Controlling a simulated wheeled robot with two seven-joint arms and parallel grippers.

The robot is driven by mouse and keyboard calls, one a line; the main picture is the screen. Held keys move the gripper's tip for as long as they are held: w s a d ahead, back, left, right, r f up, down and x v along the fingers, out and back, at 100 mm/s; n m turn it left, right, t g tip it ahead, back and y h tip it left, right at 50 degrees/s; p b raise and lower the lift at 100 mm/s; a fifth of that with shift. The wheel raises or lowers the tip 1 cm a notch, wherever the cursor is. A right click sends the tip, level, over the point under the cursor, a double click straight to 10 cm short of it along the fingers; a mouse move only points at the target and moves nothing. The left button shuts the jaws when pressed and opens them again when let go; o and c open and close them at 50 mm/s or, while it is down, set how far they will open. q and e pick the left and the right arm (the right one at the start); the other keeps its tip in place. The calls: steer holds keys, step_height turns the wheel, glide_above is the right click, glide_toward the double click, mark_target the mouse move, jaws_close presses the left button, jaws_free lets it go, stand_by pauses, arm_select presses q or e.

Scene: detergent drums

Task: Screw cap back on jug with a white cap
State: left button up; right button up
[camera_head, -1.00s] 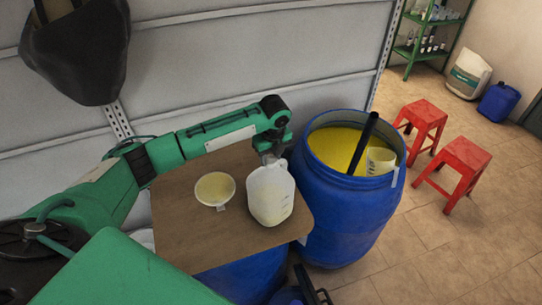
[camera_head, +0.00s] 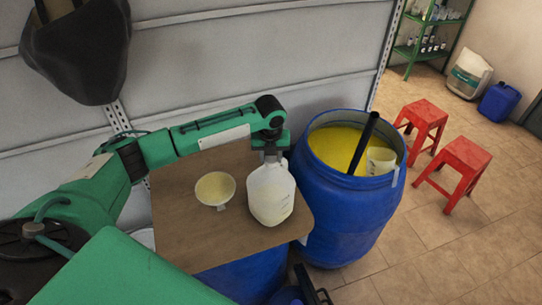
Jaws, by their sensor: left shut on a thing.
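A translucent white jug (camera_head: 271,196) stands upright on the brown board (camera_head: 200,248), near the board's right edge. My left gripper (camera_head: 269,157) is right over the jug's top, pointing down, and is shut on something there. The white cap cannot be told apart; the gripper and the jug's top hide that spot. My right gripper does not show clearly; only a dark part at the bottom edge of the picture is seen.
A shallow bowl or funnel (camera_head: 215,189) of pale yellow stuff lies left of the jug. A blue drum (camera_head: 345,215) of yellow liquid, with a dark stick (camera_head: 364,143) and a pitcher (camera_head: 380,161), stands close right. Red stools (camera_head: 465,155) stand farther right.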

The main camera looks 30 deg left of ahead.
arm_select(q)
steer(key=shift+s+f, duration=0.15)
steer(key=shift+f, duration=0.05)
steer(key=m, duration=0.5)
steer(key=shift+m+h, duration=0.4)
steer(key=o, duration=0.8)
steer(key=shift+o, duration=0.2)
steer(key=shift+r, duration=0.15)
steer(key=shift+r, duration=0.1)
steer(key=n, duration=0.4)
steer(key=shift+n+y, duration=0.3)
steer(key=shift+n, duration=0.6)
